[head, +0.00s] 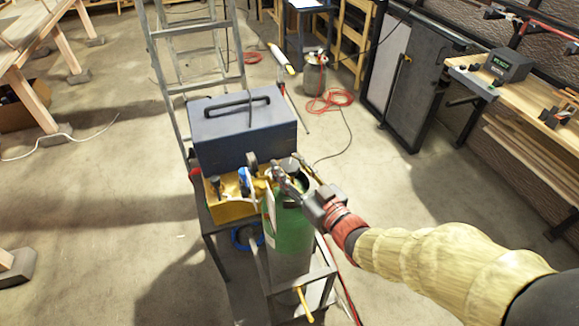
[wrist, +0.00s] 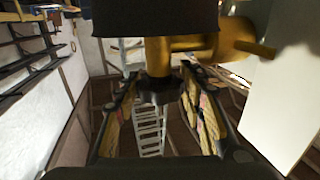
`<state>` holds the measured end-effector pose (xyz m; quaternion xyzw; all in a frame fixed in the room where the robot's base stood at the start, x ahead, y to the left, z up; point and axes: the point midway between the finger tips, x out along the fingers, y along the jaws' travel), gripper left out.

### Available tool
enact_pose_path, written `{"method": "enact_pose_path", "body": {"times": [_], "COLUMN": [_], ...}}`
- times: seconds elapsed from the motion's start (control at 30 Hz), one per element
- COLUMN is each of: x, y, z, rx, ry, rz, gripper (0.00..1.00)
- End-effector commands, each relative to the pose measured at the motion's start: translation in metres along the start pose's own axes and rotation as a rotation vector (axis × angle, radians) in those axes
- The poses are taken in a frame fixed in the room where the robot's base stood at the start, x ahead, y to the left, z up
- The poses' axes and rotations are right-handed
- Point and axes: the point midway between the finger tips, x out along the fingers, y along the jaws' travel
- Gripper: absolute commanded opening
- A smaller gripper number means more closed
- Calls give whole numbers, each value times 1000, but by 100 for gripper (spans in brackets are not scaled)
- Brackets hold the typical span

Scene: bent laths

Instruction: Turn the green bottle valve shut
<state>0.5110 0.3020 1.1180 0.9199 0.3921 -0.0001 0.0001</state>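The green bottle (head: 290,232) stands upright in a grey cart in the head view, with its top partly hidden by my gripper (head: 291,172). My gripper reaches in from the right at the height of the bottle's top. In the wrist view a brass valve body (wrist: 190,46) with a dark round part (wrist: 155,16) lies at the top of the picture. My gripper (wrist: 160,78) shows there with its padded fingers apart, one on each side of the brass stem. I cannot tell whether either finger touches it.
A blue-grey box (head: 245,130) with a handle stands behind the bottle, beside a yellow tray (head: 232,210) of small tools. A ladder (head: 195,60) stands behind. A workbench (head: 535,110) is at the right. The floor at left is mostly clear.

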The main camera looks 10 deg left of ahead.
Motion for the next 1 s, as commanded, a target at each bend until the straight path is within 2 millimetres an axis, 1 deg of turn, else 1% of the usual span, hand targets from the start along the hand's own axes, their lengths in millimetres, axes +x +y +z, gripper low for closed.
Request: {"method": "enact_pose_path", "body": {"times": [0.07, 0.4, 0.63, 1.0], "x": [0, 0, 1, 2], "y": [0, 0, -1, -1], "z": [0, 0, 1, -1], "rx": [0, 0, -4, -4], "ry": [0, 0, 4, 11], "rz": [0, 0, 28, 199], "gripper": [34, 14, 14, 14]}}
